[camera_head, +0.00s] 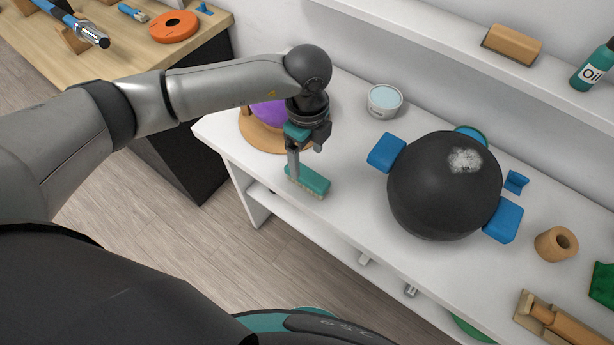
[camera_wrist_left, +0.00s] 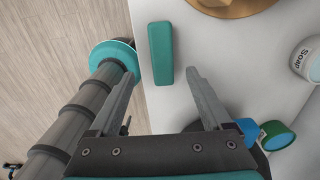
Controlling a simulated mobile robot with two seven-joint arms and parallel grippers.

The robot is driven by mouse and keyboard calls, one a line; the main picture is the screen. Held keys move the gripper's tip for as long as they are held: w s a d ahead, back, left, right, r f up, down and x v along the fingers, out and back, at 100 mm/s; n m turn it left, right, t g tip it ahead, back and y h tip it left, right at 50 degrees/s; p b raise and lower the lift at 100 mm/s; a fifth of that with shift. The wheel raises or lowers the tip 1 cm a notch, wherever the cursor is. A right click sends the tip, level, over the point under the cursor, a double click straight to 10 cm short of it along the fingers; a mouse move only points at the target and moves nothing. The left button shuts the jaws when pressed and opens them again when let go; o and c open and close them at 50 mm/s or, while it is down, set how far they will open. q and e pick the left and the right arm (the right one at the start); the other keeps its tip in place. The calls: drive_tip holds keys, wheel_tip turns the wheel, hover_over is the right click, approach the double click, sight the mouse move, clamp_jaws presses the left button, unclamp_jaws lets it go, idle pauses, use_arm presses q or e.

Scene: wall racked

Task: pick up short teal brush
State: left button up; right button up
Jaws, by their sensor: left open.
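The short teal brush (camera_head: 312,181) lies on the white bench top near its front edge, bristles to the front. My left gripper (camera_head: 306,161) is open and points down right above it; one finger covers part of the brush's left end. In the left wrist view, the near end of the brush (camera_wrist_left: 160,52) appears between the two spread fingertips of the gripper (camera_wrist_left: 162,75), with gaps on both sides. The pictures do not clearly show how high the fingertips are above it. My right gripper is not in view.
A wooden dish with a purple ball (camera_head: 265,113) is close behind the gripper. A soap tub (camera_head: 384,101) stands farther back. A large black ball (camera_head: 443,186) between blue blocks is to the right. A wall shelf (camera_head: 400,30) runs above; bare bench lies around the brush.

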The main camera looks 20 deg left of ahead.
sight(307, 174)
use_arm(q)
drive_tip(key=shift+w+f, duration=0.2)
drive_tip(key=shift+f, duration=4.15)
clamp_jaws()
